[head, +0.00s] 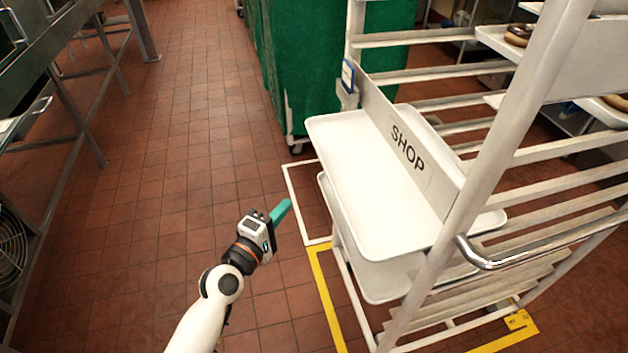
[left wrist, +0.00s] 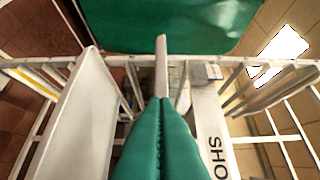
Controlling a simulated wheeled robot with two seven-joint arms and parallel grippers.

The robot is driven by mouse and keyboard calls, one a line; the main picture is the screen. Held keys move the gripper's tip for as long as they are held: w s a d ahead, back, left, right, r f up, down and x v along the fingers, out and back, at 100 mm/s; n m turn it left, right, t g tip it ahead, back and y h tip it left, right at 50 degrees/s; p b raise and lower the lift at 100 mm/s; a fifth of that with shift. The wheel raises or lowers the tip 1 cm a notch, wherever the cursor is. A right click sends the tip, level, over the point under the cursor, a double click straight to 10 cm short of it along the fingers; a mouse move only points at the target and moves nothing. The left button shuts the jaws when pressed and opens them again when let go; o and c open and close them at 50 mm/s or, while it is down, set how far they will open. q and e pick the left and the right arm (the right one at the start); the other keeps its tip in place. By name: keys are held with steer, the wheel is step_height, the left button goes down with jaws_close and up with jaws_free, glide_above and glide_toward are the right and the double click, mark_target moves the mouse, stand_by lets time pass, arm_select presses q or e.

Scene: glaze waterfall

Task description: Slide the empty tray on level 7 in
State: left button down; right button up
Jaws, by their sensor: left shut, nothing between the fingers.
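A white rack (head: 487,165) stands at the right with a crosswise plate marked SHOP (head: 407,150). An empty white upper tray (head: 355,170) sticks out of its left side, beneath the plate. A lower white tray (head: 385,283) also sticks out below and is mostly covered by the upper one. No level numbers are legible, so I cannot tell which tray is on level 7. My left gripper (head: 281,212) is shut and empty, left of the upper tray and apart from it in the picture. Its teal fingers (left wrist: 160,125) show in the left wrist view, between a white tray (left wrist: 78,125) and the SHOP plate (left wrist: 212,130).
A green-covered cart (head: 325,60) stands behind the rack. Trays with baked goods (head: 518,36) are at the upper right. A metal handle (head: 515,258) projects from the rack. A dark metal table (head: 60,50) is at the left. The tiled floor between is clear.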

arm_select(q)
steer(key=w+d, duration=0.7)
steer(key=w, duration=0.1)
steer(key=shift+p, duration=0.35)
arm_select(e)
steer(key=shift+w+a+r, duration=0.2)
steer(key=shift+w+r, duration=0.2)
steer(key=shift+r, duration=0.05)
arm_select(q)
steer(key=shift+f, duration=0.1)
arm_select(e)
steer(key=shift+a, duration=0.1)
